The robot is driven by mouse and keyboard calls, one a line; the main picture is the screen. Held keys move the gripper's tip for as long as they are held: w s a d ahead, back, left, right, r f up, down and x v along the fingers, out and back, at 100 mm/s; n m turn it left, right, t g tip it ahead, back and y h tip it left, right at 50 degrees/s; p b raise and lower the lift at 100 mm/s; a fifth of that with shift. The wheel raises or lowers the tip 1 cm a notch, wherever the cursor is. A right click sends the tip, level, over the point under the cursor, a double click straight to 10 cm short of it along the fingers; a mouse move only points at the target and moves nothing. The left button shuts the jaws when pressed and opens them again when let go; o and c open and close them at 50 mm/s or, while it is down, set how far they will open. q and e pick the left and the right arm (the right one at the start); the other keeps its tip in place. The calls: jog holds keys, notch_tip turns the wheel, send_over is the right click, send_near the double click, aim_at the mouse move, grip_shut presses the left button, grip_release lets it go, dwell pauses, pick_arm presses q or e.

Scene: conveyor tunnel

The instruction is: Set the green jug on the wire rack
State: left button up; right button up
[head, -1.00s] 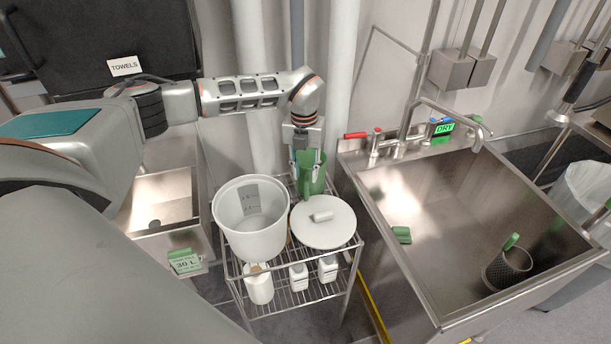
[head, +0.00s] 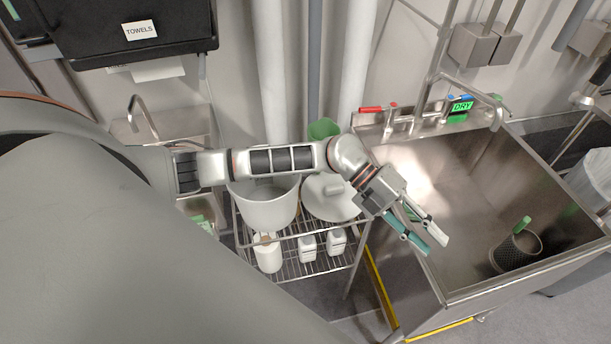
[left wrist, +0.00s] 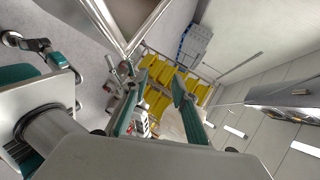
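The green jug (head: 323,129) stands on the top shelf of the wire rack (head: 285,232), at the back, behind the white lid. Only its upper part shows in the head view; my left arm hides the rest. My left gripper (head: 435,240) is open and empty, in front of the left part of the steel sink and well to the right of the jug. In the left wrist view, its two fingers (left wrist: 158,105) are spread with nothing between them. My right gripper is in neither view.
A white bucket (head: 268,209) and a white lid (head: 326,203) share the rack's top shelf. White bottles (head: 307,248) stand on the lower shelf. The steel sink (head: 470,190) holds a dark mesh cup (head: 512,252) with a green item in it. Taps and pipes line the wall.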

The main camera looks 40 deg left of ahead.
pick_arm(q)
jog(key=d+r+n+t+h, duration=0.3)
jog(key=d+r+n+h, duration=0.1)
jog(key=w+a+f+n+t+y, duration=0.3)
jog(key=a+f+n+t+y, duration=0.5)
jog(key=a+n+t, duration=0.75)
jog(key=s+a+f+n+g+y, duration=0.3)
jog(key=s+a+f+n+y, duration=0.1)
jog(key=s+f, duration=0.4)
jog(key=s+a+f+n+g+y, duration=0.3)
jog(key=s+a+f+n, duration=0.3)
jog(key=f, duration=0.5)
jog(key=shift+s+f+n+g+y, duration=0.15)
jog(key=shift+s+n+g+y, duration=0.3)
jog(key=shift+s, duration=0.65)
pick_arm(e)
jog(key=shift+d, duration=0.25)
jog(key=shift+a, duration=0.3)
